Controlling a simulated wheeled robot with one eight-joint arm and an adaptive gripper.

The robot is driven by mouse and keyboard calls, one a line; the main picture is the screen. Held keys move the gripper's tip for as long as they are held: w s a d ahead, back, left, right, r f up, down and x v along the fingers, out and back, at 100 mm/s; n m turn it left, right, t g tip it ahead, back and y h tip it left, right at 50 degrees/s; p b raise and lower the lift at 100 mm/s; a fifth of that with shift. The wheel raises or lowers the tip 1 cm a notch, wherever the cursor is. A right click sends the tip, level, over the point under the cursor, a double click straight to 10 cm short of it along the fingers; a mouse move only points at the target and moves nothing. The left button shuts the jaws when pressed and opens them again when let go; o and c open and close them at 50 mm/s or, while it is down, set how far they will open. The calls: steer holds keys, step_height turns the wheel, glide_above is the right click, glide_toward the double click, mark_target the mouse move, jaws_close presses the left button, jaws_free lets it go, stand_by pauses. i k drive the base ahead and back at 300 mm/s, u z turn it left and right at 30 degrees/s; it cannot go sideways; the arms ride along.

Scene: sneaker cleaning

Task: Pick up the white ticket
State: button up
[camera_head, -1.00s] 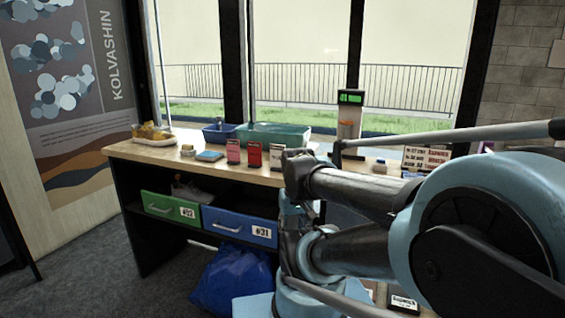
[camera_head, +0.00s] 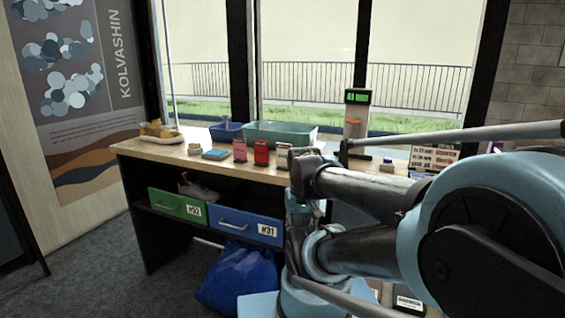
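A small whitish card-like item (camera_head: 282,156) stands on the wooden counter (camera_head: 170,150), just right of a red card holder (camera_head: 261,153). It may be the white ticket, but it is too small to tell. My folded arm covers the counter just right of it. My gripper's fingers cannot be made out in this view, and no hold on anything shows.
Green (camera_head: 164,203) and blue (camera_head: 233,222) drawers sit below. A blue bag (camera_head: 238,277) lies on the floor.

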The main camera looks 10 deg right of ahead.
mark_target(281, 149)
steer(key=u, duration=1.25)
steer(key=k, duration=1.8)
steer(key=z, duration=1.15)
steer(key=i, duration=1)
steer(key=u, duration=0.05)
